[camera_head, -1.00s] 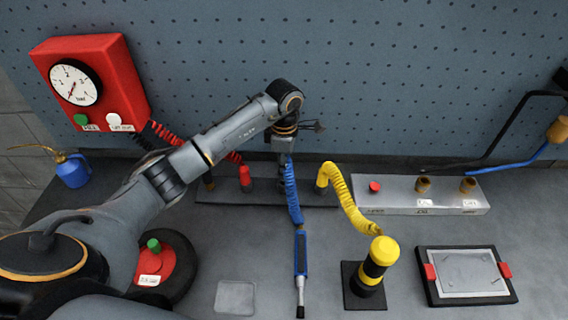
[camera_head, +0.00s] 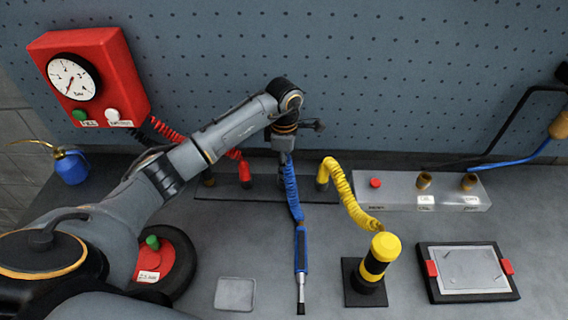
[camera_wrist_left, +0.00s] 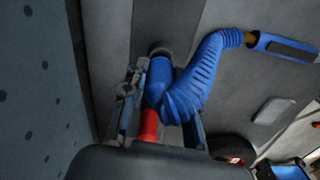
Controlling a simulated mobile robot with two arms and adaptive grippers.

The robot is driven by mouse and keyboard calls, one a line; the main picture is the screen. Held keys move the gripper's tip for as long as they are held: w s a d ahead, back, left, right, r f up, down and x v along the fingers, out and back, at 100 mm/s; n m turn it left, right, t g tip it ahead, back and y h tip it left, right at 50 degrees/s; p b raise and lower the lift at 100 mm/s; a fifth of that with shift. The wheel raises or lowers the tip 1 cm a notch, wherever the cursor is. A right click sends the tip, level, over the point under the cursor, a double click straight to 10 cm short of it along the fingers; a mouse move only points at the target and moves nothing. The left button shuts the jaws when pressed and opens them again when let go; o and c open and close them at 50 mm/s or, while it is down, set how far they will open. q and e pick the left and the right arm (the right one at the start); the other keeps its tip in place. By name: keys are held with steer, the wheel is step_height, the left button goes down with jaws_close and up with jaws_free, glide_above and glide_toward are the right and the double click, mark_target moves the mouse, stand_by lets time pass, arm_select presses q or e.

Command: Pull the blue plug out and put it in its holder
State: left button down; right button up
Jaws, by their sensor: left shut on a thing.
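My left gripper (camera_head: 283,150) points down over the dark strip (camera_head: 225,193) at the foot of the pegboard. It is shut on the blue plug (camera_wrist_left: 157,82), which shows between the fingers in the wrist view. A dark round socket (camera_wrist_left: 160,50) is at the plug's end; I cannot tell whether the plug is still seated in it. The blue coiled hose (camera_head: 292,190) runs from the plug to a blue tool (camera_head: 301,252) on the bench. The gripper hides most of the plug in the head view. I cannot tell which fitting is its holder. My right gripper is not in view.
A red plug (camera_head: 245,174) stands left of the gripper, and a yellow coiled hose (camera_head: 343,190) to its right. A grey box (camera_head: 400,194) has a red button and two brass fittings. A yellow-black cylinder (camera_head: 376,262) and a framed tray (camera_head: 430,289) stand in front.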

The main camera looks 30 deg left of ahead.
arm_select(q)
steer(key=shift+f+b, duration=0.9)
steer(key=shift+f, duration=0.2)
steer(key=c, duration=1)
jaws_free()
